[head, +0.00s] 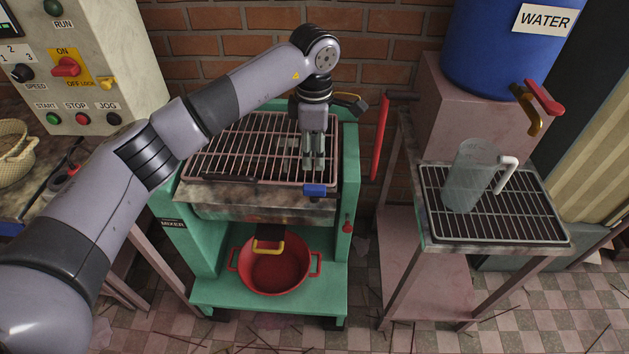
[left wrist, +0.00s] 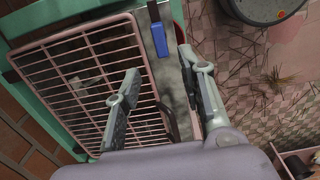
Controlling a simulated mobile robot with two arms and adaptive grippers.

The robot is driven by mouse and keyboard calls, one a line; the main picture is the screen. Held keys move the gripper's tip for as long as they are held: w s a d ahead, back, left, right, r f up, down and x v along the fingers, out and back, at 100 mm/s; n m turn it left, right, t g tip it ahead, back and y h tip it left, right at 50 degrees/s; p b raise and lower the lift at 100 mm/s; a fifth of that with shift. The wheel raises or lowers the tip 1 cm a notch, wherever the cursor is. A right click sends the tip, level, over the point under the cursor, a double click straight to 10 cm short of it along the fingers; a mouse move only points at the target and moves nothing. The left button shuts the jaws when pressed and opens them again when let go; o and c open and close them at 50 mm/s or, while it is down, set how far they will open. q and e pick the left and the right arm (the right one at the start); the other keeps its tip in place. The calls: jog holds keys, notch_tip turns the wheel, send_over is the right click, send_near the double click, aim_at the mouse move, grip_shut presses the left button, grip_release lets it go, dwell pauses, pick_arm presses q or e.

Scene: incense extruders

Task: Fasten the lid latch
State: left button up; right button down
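The mixer lid is a pink wire grille (head: 240,150), lying flat over the tub of the green mixer frame (head: 172,232). The grille fills the left of the left wrist view (left wrist: 85,75). A blue tab (head: 315,190), which looks like the latch, sits at the grille's front right edge; it also shows in the left wrist view (left wrist: 159,40). I cannot tell whether it is engaged. My left gripper (head: 313,167) points down over the grille's right side, just behind the blue tab. In the left wrist view its fingers (left wrist: 160,68) are apart and empty. My right gripper is out of view.
A red pan (head: 275,272) stands on the mixer's lower shelf. A red-handled lever (head: 379,140) rises right of the mixer. A clear jug (head: 470,178) stands on a rack below the blue water barrel (head: 500,50). A control panel (head: 80,65) is at left.

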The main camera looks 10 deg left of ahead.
aim_at(314, 186)
pick_arm(q)
notch_tip(314, 186, down, 11)
jog(key=shift+f+p, duration=0.15)
jog(key=shift+p, duration=0.9)
jog(key=shift+c, duration=0.3)
jog(key=shift+w, duration=0.1)
grip_shut()
